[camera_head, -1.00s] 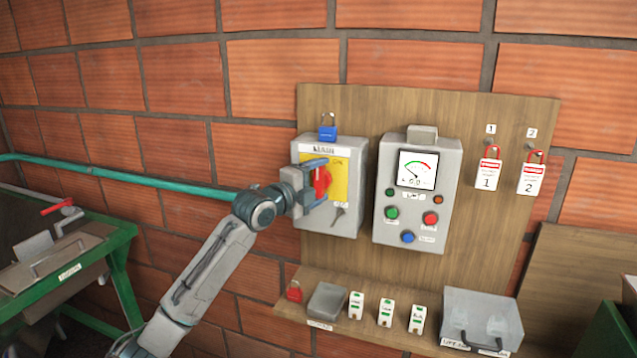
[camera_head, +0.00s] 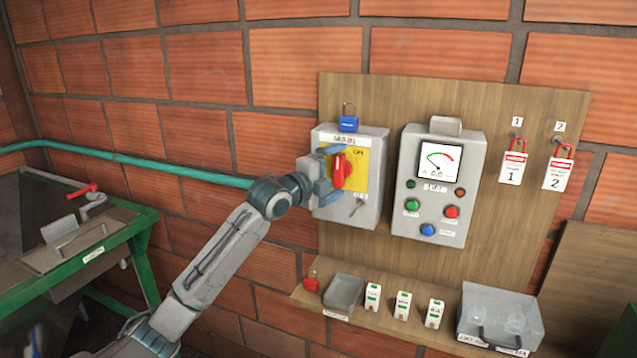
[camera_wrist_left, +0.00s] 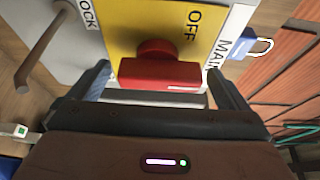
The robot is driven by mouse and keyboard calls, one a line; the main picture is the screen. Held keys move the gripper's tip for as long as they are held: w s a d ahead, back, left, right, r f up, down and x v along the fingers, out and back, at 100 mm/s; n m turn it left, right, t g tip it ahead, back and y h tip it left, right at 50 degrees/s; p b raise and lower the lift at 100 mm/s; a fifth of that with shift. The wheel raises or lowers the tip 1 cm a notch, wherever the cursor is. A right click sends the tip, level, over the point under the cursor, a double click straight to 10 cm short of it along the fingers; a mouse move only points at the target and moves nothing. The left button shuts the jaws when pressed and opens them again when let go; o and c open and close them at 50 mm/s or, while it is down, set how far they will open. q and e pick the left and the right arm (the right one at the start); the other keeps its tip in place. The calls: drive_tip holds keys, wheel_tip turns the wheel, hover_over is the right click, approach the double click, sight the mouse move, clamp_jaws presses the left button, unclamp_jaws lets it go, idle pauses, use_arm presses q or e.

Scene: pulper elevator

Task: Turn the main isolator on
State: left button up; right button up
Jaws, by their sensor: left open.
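The main isolator is a grey box (camera_head: 372,137) marked MAIN, with a yellow plate (camera_head: 361,159) and a red handle (camera_head: 342,171). The red handle also shows in the left wrist view (camera_wrist_left: 158,72), in front of the yellow plate near the word OFF. My left gripper (camera_head: 329,175) is open at the handle. In the left wrist view its fingers (camera_wrist_left: 156,88) stand on either side of the handle, with gaps showing. A blue padlock (camera_head: 349,121) sits on top of the box. My right gripper is not in view.
A grey meter box (camera_head: 437,184) with coloured buttons stands right of the isolator. Two red tagged padlocks (camera_head: 512,165) hang further right. A wooden shelf (camera_head: 385,331) below holds small items. A green bench (camera_head: 78,260) is at left.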

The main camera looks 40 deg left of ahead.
use_arm(q)
drive_tip(key=s+a+b, duration=0.1)
drive_tip(key=s+b, duration=0.6)
drive_tip(key=s, duration=0.2)
drive_tip(key=shift+s+a, duration=0.2)
drive_tip(key=shift+s, duration=0.05)
idle(0.6)
